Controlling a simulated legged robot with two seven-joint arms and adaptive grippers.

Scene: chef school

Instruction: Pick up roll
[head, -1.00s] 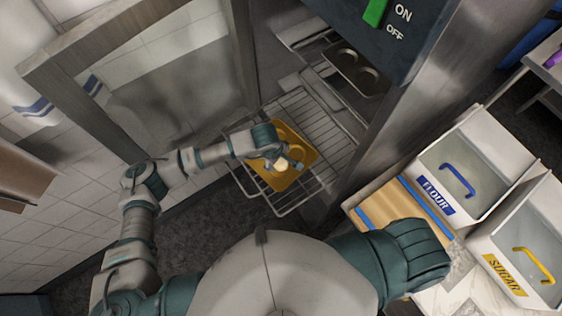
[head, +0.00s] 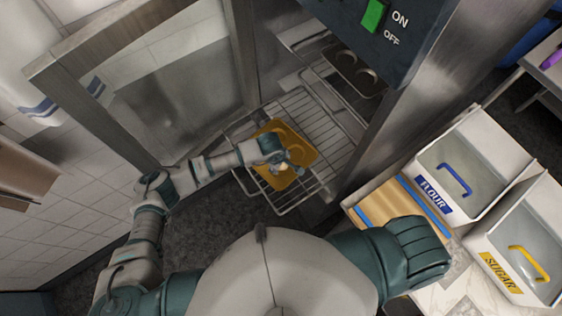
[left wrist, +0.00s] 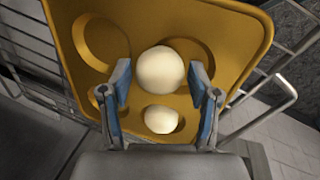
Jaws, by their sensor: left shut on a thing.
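The yellow muffin tray (head: 302,150) lies on the pulled-out wire rack in front of the open oven. My left gripper (head: 288,166) reaches down over it. In the left wrist view, a pale round roll (left wrist: 161,70) sits between the fingertips of my left gripper (left wrist: 161,78), and the gripper is shut on it. A second pale roll (left wrist: 160,119) shows lower in the picture, in the tray (left wrist: 225,35). Other round hollows in the tray look empty. My right arm is folded at the lower right; its gripper is not in view.
The wire rack (head: 326,128) extends from the oven, with the glass door (head: 165,85) open at left. A dark tin (head: 352,68) sits on a higher rack. The flour bin (head: 480,150), sugar bin (head: 525,225) and a wooden board (head: 385,207) stand at right.

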